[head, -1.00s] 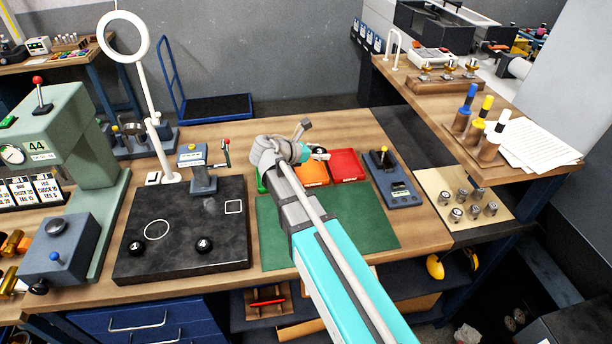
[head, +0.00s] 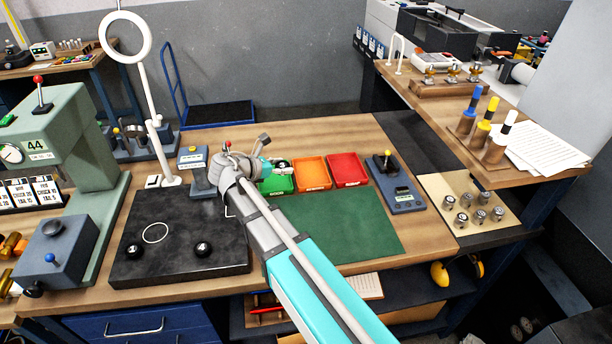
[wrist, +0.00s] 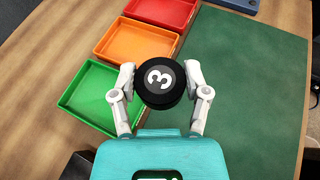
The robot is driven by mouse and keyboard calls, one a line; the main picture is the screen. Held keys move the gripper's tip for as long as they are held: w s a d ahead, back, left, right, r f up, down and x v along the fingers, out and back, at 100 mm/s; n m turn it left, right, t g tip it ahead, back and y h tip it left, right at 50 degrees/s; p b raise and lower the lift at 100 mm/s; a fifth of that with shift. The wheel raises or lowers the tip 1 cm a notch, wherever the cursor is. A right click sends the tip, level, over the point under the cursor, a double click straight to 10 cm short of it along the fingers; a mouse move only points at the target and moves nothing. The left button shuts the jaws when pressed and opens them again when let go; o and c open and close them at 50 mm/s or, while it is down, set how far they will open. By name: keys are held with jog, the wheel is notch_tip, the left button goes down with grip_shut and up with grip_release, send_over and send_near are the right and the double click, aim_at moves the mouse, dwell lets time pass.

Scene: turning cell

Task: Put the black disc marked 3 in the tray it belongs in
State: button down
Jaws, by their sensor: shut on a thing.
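The black disc marked 3 (wrist: 160,82) is between the two fingers of my gripper (wrist: 162,78) in the wrist view, its white number face visible. My fingers are shut on its sides. In the head view my gripper (head: 266,166) is over the green tray (head: 278,189), and the disc shows small and partly hidden. The green tray (wrist: 91,97) is left of the disc in the wrist view and looks empty there. The orange tray (head: 312,173) and the red tray (head: 347,170) stand beside it in a row, both empty.
The green mat (head: 345,228) in front of the trays is bare. Two black discs, (head: 134,251) and (head: 203,249), lie on the dark plate (head: 180,270) at left. A blue-grey device with a lever (head: 398,190) stands right of the red tray. A magnifier lamp (head: 163,150) rises at left.

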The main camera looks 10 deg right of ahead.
jog(key=w+d+f+b, duration=0.1)
jog(key=w, duration=0.1)
jog(key=w+d+f+b, duration=0.2)
jog(key=w, duration=0.1)
jog(key=w+d+f+b, duration=0.1)
jog(key=w+d, duration=0.1)
jog(key=w, duration=0.1)
jog(key=shift+d+f, duration=0.15)
jog(key=shift+f, duration=0.1)
jog(key=w+f+b, duration=0.1)
jog(key=b, duration=0.1)
jog(key=w+d+f+b, duration=0.1)
jog(key=f, duration=0.1)
jog(key=shift+d+f+b, duration=0.2)
jog(key=shift+b, duration=0.2)
jog(key=shift+w+d+f+b, duration=0.35)
jog(key=shift+w+f+b, duration=0.1)
jog(key=shift+f+b, duration=0.15)
jog(key=shift+w+d+f+b, duration=0.25)
jog(key=shift+w+f+b, duration=0.15)
jog(key=shift+f+b, duration=0.25)
notch_tip(320, 180, down, 3)
jog(key=b, duration=0.2)
jog(key=shift+r+b, duration=0.2)
jog(key=shift+b, duration=0.15)
jog(key=shift+s, duration=0.1)
